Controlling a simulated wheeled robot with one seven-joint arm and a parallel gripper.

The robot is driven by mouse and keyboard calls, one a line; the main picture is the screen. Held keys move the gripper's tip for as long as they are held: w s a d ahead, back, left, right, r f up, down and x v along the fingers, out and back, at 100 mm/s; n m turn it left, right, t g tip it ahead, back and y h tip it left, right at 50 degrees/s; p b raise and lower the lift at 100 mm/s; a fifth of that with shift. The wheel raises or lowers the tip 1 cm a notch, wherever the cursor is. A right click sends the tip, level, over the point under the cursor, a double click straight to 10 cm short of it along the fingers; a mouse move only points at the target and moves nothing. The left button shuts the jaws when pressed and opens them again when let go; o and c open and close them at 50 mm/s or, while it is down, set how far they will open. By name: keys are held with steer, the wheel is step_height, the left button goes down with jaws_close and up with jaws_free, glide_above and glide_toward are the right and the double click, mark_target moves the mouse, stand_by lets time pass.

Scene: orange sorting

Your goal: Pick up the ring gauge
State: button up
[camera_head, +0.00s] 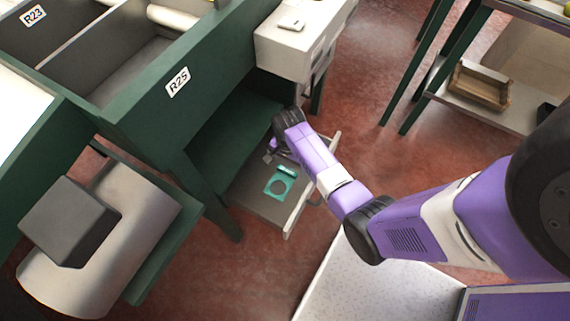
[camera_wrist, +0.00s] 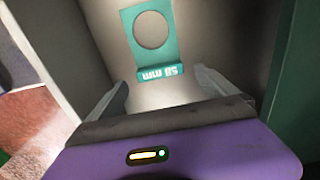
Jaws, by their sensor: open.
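The ring gauge (camera_head: 287,171) is a flat teal plate with a large round hole and a raised end. It lies in an open grey drawer (camera_head: 256,203) under the green bench. In the wrist view the ring gauge (camera_wrist: 151,58) shows at upper middle, with its "50 mm" end towards my gripper (camera_wrist: 160,80). The two fingers are spread apart with nothing between them, and the gauge lies beyond the fingertips. In the head view my gripper (camera_head: 272,153) is over the back of the drawer, partly hidden by the wrist.
The green bench (camera_head: 150,125) labelled R25 stands above and left of the drawer. A white cabinet (camera_head: 290,48) is behind it. A shelf with a wooden tray (camera_head: 480,88) stands at upper right, and red floor lies between.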

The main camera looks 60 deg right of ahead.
mark_target(287, 176)
steer(key=shift+f, duration=1.4)
steer(key=c, duration=1.4)
steer(key=shift+r, duration=0.1)
steer(key=shift+c, duration=0.2)
